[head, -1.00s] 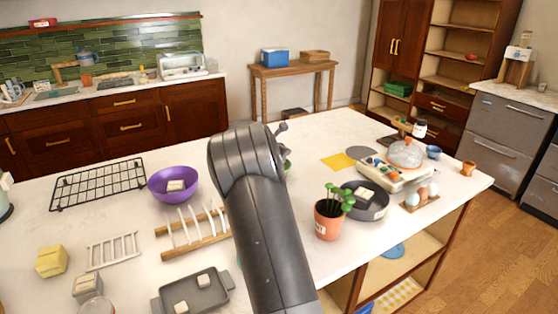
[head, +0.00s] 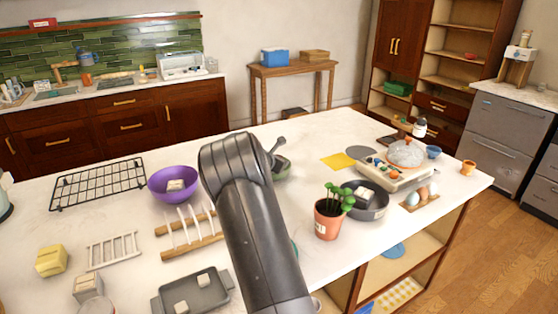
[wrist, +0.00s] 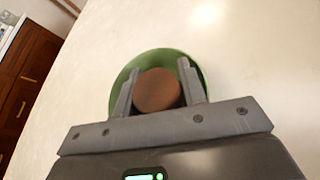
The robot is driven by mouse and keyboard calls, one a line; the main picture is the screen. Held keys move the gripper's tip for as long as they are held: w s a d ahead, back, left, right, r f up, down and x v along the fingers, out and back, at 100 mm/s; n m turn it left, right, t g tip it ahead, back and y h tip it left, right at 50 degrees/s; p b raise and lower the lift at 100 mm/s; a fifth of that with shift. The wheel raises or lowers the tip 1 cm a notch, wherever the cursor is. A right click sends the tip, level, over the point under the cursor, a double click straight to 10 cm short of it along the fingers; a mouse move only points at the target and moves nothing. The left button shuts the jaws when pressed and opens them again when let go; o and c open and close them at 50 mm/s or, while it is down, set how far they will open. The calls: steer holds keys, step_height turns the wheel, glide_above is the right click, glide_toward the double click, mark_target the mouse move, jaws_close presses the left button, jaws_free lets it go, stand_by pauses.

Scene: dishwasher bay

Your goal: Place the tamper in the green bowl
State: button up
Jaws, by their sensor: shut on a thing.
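The green bowl (wrist: 196,62) is under my gripper (wrist: 158,72) in the wrist view. In the head view the bowl (head: 284,172) is partly hidden behind my arm. My gripper is shut on the tamper (wrist: 157,91), whose round brown end shows between the fingers. Seen from the wrist, the tamper lies within the bowl's outline. Its lower end is hidden, so I cannot tell whether it touches the bowl. In the head view my arm covers the tamper and most of the gripper.
A potted plant (head: 328,215) and a dark pan (head: 370,207) stand right of my arm. A purple bowl (head: 172,184), a wooden dish rack (head: 190,247) and a grey tray (head: 193,292) are to its left.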

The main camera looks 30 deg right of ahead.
steer(key=o, duration=1)
steer(key=shift+d+r, duration=0.1)
steer(key=shift+r, duration=0.4)
steer(key=v, duration=1.2)
steer(key=s+a+r+m+g+y, duration=0.1)
steer(key=s+a+r+m+y, duration=0.2)
steer(key=s+m, duration=0.45)
steer(key=s+a+r+m+g+y, duration=0.1)
steer(key=s+a+r+m, duration=0.35)
steer(key=s, duration=0.65)
steer(key=s+a+m+y, duration=0.2)
steer(key=s+a+m, duration=0.1)
steer(key=s+a, duration=0.2)
steer(key=s+a+m+y, duration=0.2)
steer(key=s+a+m, duration=0.2)
steer(key=s, duration=0.6)
steer(key=s+a+f+m+y, duration=0.1)
steer(key=s+a+m+y, duration=0.1)
steer(key=s+a, duration=0.5)
steer(key=shift+s+a+f+m, duration=0.1)
steer(key=shift+s+a+m, duration=0.05)
steer(key=shift+s+m, duration=0.55)
